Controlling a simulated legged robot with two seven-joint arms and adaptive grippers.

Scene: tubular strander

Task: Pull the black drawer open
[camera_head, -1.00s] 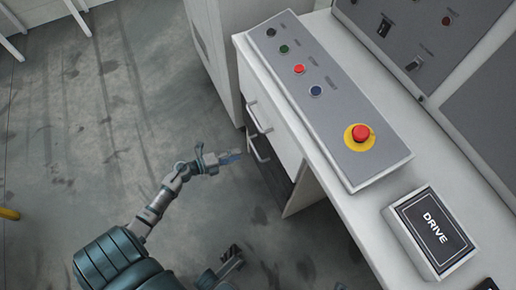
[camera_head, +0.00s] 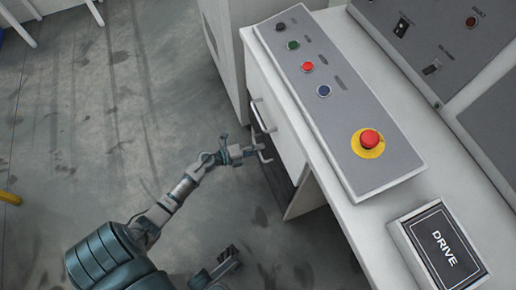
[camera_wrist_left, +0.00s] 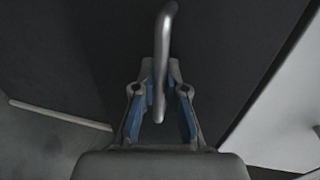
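The black drawer (camera_head: 276,178) is the dark front low in the white cabinet, below a white drawer (camera_head: 281,129). It also fills much of the left wrist view as a dark panel (camera_wrist_left: 235,50). Its silver bar handle (camera_head: 265,148) stands out from the front. My left gripper (camera_head: 255,152) is at this handle. In the left wrist view the handle (camera_wrist_left: 163,55) runs between the two blue-padded fingers, with narrow gaps visible beside it, so the fingers look open around it. My right gripper (camera_head: 230,257) appears partly, dark, at the bottom; its finger state is unclear.
A sloped button panel (camera_head: 335,110) with a red emergency stop (camera_head: 369,140) tops the cabinet above the drawers. A DRIVE box (camera_head: 438,247) sits on the counter. The grey floor (camera_head: 90,120) left of the cabinet is clear.

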